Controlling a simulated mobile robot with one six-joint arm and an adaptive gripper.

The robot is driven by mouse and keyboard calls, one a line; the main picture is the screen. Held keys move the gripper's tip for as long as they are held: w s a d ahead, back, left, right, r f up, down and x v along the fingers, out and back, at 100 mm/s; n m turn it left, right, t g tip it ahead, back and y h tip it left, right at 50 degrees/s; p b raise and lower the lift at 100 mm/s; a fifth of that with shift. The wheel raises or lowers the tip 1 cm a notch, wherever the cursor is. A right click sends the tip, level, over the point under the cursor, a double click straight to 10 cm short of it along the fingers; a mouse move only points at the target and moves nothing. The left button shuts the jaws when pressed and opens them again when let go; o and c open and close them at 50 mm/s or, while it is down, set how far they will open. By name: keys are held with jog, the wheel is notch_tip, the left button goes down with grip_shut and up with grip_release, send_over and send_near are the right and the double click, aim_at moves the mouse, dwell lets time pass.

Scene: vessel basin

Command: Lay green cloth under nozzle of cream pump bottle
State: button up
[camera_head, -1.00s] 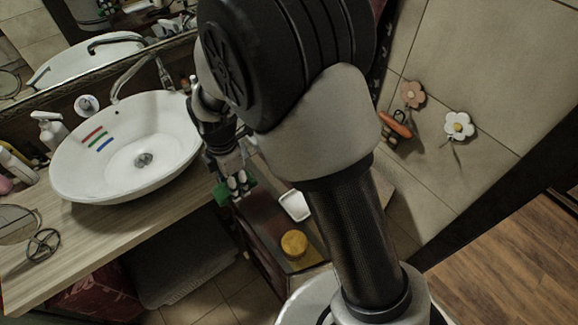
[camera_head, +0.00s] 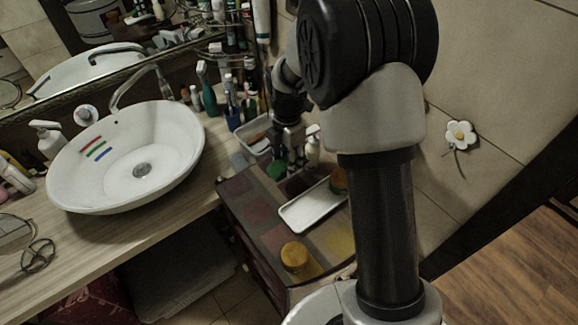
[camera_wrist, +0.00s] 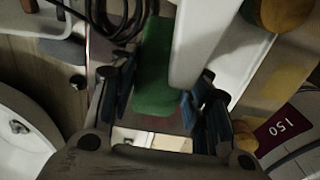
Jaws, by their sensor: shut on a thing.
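The green cloth (camera_head: 277,170) is bunched in my gripper (camera_head: 291,163), low over the patterned cabinet top. In the wrist view the green cloth (camera_wrist: 154,72) shows between the two dark-blue-padded fingers of my gripper (camera_wrist: 160,100). A cream pump bottle (camera_head: 313,150) stands just right of my gripper in the head view. A pale upright shape (camera_wrist: 203,40), probably this bottle, lies close beside the cloth in the wrist view. I cannot tell whether cloth and bottle touch, or where the nozzle is.
A white tray (camera_head: 312,207) with a round brown-green item lies in front of the bottle. A yellow jar (camera_head: 295,257) stands nearer. Behind are a bin (camera_head: 256,133) and several bottles. The white basin (camera_head: 75,180) is left, with another pale pump bottle (camera_head: 48,138) beyond.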

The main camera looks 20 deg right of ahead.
jog(key=shift+w+d+f+b, duration=0.15)
jog(key=shift+f+b, duration=0.1)
jog(key=shift+f, duration=0.65)
jog(key=shift+s+d+f+b, duration=0.1)
jog(key=shift+f+b, duration=0.15)
jog(key=shift+f, duration=0.65)
jog(key=shift+f+b, duration=0.4)
jog(key=shift+f, duration=0.25)
jog(key=o, duration=0.9)
